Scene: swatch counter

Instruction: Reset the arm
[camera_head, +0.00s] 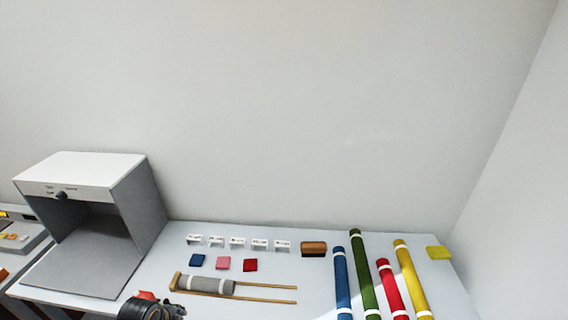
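A dark, ribbed part of what looks like my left arm and gripper (152,309) shows at the bottom edge, left of centre, in the head view. It is in front of the counter's near edge, below the grey-box opening. Its fingers cannot be made out, so I cannot tell whether it is open or shut. A small red patch shows beside it. My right gripper is not in view.
The grey booth (139,203) stands at left on the counter (230,232). Blue (197,261), pink (223,263) and red (250,265) swatches lie behind a grey roll (205,285) on a wooden rack.

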